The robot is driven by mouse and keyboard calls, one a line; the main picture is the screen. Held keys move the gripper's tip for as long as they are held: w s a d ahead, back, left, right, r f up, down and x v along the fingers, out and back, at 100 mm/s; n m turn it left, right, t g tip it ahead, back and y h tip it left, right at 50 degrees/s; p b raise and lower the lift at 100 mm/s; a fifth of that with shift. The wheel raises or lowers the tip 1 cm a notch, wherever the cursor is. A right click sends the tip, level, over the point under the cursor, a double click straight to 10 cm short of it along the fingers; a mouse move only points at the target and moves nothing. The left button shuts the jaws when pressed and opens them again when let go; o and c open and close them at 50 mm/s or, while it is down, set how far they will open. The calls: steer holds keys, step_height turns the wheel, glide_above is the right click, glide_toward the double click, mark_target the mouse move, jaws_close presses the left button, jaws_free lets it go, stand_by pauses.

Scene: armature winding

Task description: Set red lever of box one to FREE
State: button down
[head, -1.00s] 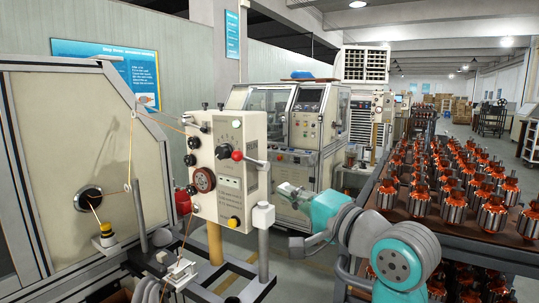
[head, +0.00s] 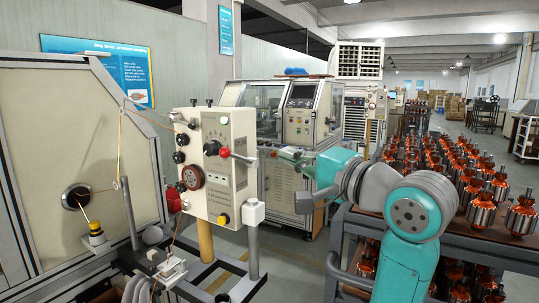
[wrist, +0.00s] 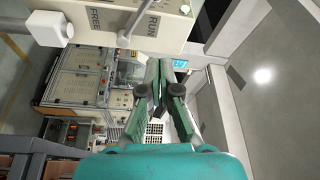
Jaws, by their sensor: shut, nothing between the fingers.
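The cream control box (head: 228,185) stands on a post left of centre in the head view. Its red lever knob (head: 224,152) is at the front, with a grey rod reaching right. In the wrist view the box (wrist: 105,28) fills the top, with the labels FREE and RUN upside down or sideways on one face. A grey rod (wrist: 133,26) crosses between the labels; which label the lever points to is unclear. My gripper (head: 266,152) is right of the box, near the rod's end. In the wrist view my gripper (wrist: 155,88) is shut and empty, apart from the box.
A white block (head: 253,212) sits on a post at the box's lower right, also in the wrist view (wrist: 60,29). A winding machine panel (head: 80,140) stands left. Racks of copper armatures (head: 470,190) stand right. A larger machine (head: 290,115) is behind my gripper.

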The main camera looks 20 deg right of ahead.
mark_target(240, 158)
steer(key=w+a, duration=0.6)
steer(key=w, duration=0.2)
steer(key=shift+w+a, duration=0.2)
steer(key=shift+a, duration=0.15)
steer(key=shift+f, duration=0.15)
